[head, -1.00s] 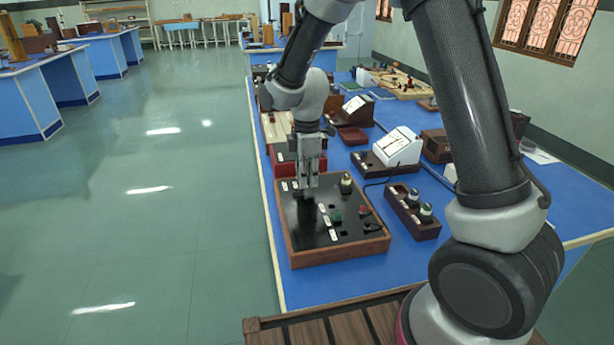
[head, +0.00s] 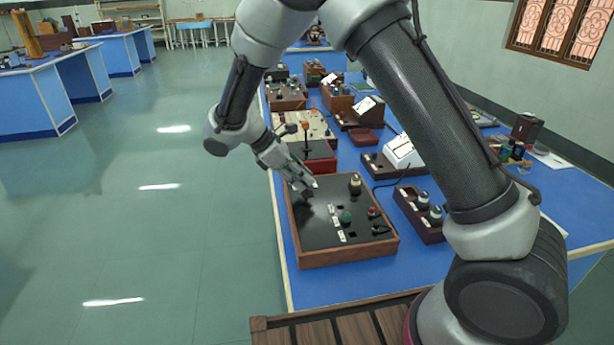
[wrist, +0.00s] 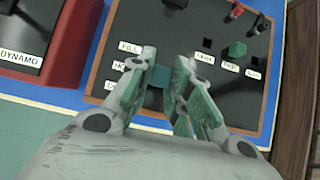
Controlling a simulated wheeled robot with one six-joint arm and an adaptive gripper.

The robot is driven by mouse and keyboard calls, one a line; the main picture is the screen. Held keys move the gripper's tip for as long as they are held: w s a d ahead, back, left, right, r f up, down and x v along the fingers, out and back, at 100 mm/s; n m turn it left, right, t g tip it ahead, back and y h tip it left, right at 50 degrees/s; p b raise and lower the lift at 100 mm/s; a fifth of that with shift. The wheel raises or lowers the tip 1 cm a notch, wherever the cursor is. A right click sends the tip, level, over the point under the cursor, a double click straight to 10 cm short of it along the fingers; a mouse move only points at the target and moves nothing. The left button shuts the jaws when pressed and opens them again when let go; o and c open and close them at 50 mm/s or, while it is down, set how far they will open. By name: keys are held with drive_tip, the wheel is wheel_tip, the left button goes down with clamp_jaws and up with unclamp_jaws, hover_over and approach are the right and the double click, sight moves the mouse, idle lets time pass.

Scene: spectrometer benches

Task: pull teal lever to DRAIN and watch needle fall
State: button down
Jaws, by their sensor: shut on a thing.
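A black control panel in a wooden frame (head: 326,192) lies on the blue bench, and it fills much of the wrist view (wrist: 142,28). The teal lever (wrist: 159,77) shows as a teal block between the fingers of my gripper (wrist: 163,72), beside labels reading FILL, HO… and a third that is mostly covered. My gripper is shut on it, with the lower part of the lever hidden. In the head view my gripper (head: 304,190) is tilted at the panel's far left part. No needle can be made out.
A green knob (head: 345,216), a red knob (head: 373,212) and a tall pale-topped knob (head: 355,184) stand on the panel. A red box labelled DYNAMO (wrist: 38,38) is close beside it. A white-faced meter (head: 402,152) stands behind right. The left aisle floor is clear.

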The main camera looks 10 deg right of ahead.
drive_tip(key=shift+a+f+h, duration=0.25)
drive_tip(key=shift+a+h, duration=0.25)
drive_tip(key=shift+h, duration=0.4)
drive_tip(key=shift+a+f+h, duration=0.25)
drive_tip(key=shift+a+h, duration=0.25)
drive_tip(key=shift+h, duration=0.4)
drive_tip(key=c, duration=1.3)
unclamp_jaws()
drive_tip(key=shift+a, duration=0.1)
drive_tip(key=v, duration=1.2)
